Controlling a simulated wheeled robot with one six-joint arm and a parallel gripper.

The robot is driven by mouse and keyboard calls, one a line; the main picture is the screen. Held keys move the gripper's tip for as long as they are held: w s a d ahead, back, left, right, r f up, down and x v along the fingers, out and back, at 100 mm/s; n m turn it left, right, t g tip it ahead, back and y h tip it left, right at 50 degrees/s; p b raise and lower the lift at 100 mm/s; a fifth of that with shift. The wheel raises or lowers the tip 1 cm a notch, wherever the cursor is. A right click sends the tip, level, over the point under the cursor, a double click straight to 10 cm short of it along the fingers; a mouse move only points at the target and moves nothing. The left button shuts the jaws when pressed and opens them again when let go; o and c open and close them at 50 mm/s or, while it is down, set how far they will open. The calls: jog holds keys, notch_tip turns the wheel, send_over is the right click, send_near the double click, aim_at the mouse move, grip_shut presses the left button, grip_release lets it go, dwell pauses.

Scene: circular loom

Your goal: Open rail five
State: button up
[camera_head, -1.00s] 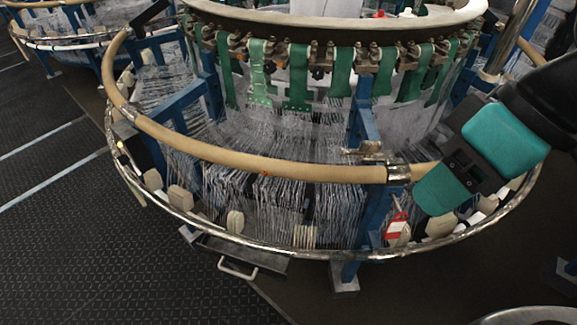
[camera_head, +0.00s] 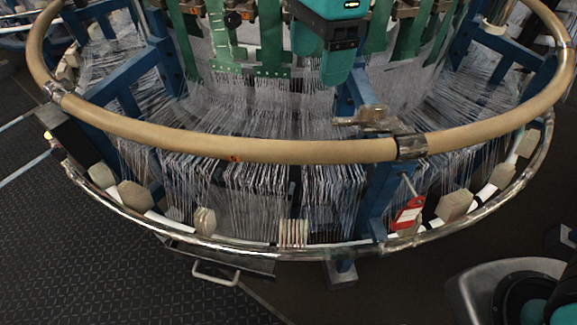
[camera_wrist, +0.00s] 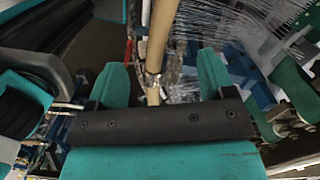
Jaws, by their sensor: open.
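The tan rail (camera_head: 250,150) curves around the front of the loom and looks closed along its visible front. A metal sleeve (camera_head: 410,146) sits on it right of centre, with a brass-coloured latch-like fitting (camera_head: 372,117) just behind. I see no number on the rail. My gripper (camera_head: 320,64) is open and empty, above and behind the rail, left of the fitting. In the wrist view the rail (camera_wrist: 161,35) runs between the open fingers of my gripper (camera_wrist: 160,66); the fingers appear apart from it. The metal joint (camera_wrist: 153,80) shows there, partly hidden by my gripper.
White threads (camera_head: 270,190) hang below the rail. A lower silver ring (camera_head: 130,212) carries several beige blocks. A red tag (camera_head: 407,215) hangs beside a blue post (camera_head: 376,200). Green straps (camera_head: 270,40) hang behind. Dark floor (camera_head: 90,260) is clear at left.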

aim_at(290, 142)
jog(key=a+f+m, duration=0.1)
jog(key=f, duration=0.5)
jog(key=a+f+m+b, duration=0.1)
jog(key=f+m, duration=0.1)
jog(key=f, duration=0.5)
jog(key=w+a+f+m+b, duration=0.1)
jog(key=f+m, duration=0.1)
jog(key=f, duration=0.5)
jog(key=shift+w+a+f+h, duration=0.1)
jog(key=shift+a+f+h, duration=0.1)
jog(key=shift+a+h, duration=0.1)
